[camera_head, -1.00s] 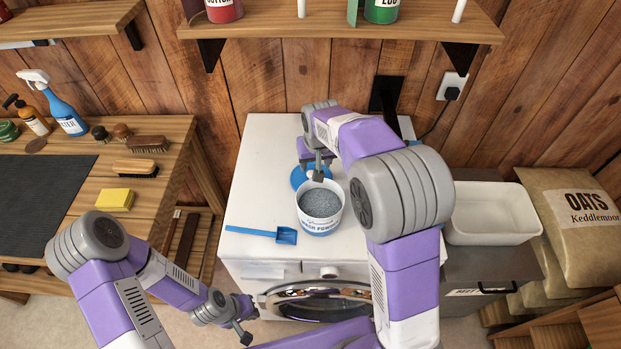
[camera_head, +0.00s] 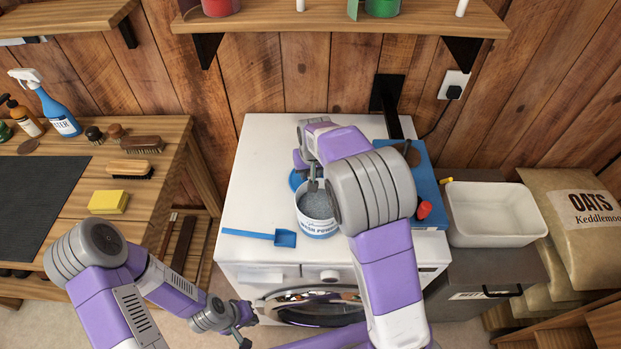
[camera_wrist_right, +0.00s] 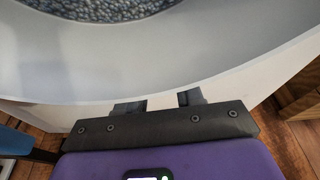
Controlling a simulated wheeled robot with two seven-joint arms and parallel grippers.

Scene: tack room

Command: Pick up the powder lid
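The blue powder lid (camera_head: 296,181) lies on the white washing machine, behind and left of the powder tub; the tub and my right arm hide part of it. The white tub (camera_head: 318,222) stands open, full of grey powder, which also shows in the right wrist view (camera_wrist_right: 85,8). My right gripper (camera_head: 314,186) is over the tub's back edge, close to the lid. In the right wrist view its fingers (camera_wrist_right: 160,102) are apart with nothing seen held, their tips beside the tub's rim. My left gripper (camera_head: 246,331) hangs low before the machine, its fingers apart and empty.
A blue scoop (camera_head: 283,238) lies left of the tub on the washing machine (camera_head: 255,150). A blue box (camera_head: 427,185) with a red-tipped item (camera_head: 424,210) is at its right. A white bin (camera_head: 490,228) stands further right. The machine's back left is clear.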

